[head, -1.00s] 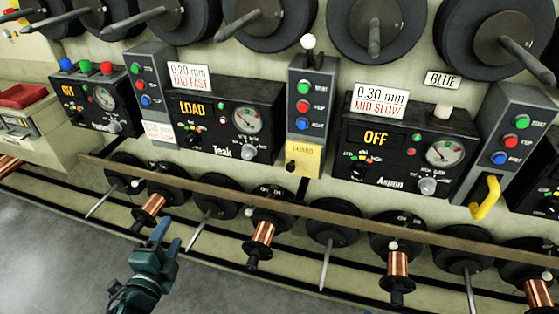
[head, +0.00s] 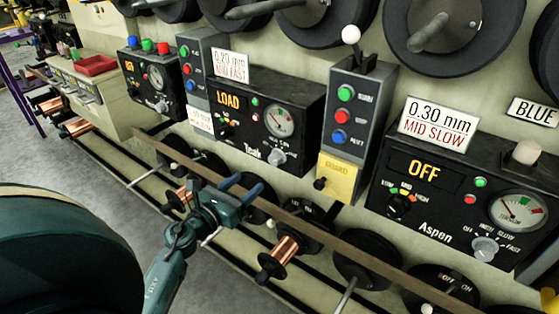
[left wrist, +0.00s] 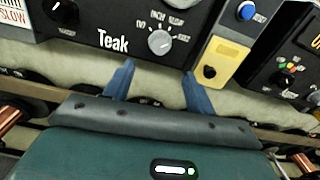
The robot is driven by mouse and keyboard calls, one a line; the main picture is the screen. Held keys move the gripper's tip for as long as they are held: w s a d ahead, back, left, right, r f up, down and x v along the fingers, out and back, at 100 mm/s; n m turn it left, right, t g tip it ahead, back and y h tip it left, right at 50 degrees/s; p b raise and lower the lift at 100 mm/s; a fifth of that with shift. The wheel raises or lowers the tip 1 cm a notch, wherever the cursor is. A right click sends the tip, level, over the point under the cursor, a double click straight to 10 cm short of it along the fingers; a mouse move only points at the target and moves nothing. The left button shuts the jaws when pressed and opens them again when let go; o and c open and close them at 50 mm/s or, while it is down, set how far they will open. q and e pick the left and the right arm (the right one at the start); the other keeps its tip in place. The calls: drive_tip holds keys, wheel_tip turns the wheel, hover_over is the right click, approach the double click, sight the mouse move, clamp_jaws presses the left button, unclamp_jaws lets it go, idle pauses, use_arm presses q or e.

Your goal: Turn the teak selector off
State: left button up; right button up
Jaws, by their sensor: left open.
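The Teak panel (head: 292,102) is a black box with a lit yellow LOAD display (head: 229,101) and a round gauge. Its grey selector knob (head: 277,156) sits at the lower right of its face, ringed by small labels. The knob also shows in the left wrist view (left wrist: 160,41), right of the word Teak; I cannot read its setting for sure. My left gripper (head: 242,186) is open and empty, below and in front of the panel. In the left wrist view its two blue fingers (left wrist: 158,76) point up towards the knob, apart from it. My right gripper is out of view.
A wooden rail (head: 300,212) and copper spools (head: 287,248) run below the panels. A yellow guard plate (head: 338,176) with a black knob is right of Teak. The Aspen panel (head: 440,205) reads OFF.

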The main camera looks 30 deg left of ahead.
sight(273, 161)
use_arm(q)
drive_tip(key=w, duration=0.7)
drive_tip(key=w+d, duration=0.1)
drive_tip(key=w, duration=0.2)
drive_tip(key=shift+w, duration=0.8)
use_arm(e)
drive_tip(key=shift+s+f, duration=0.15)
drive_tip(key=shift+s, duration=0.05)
use_arm(q)
drive_tip(key=c, duration=1)
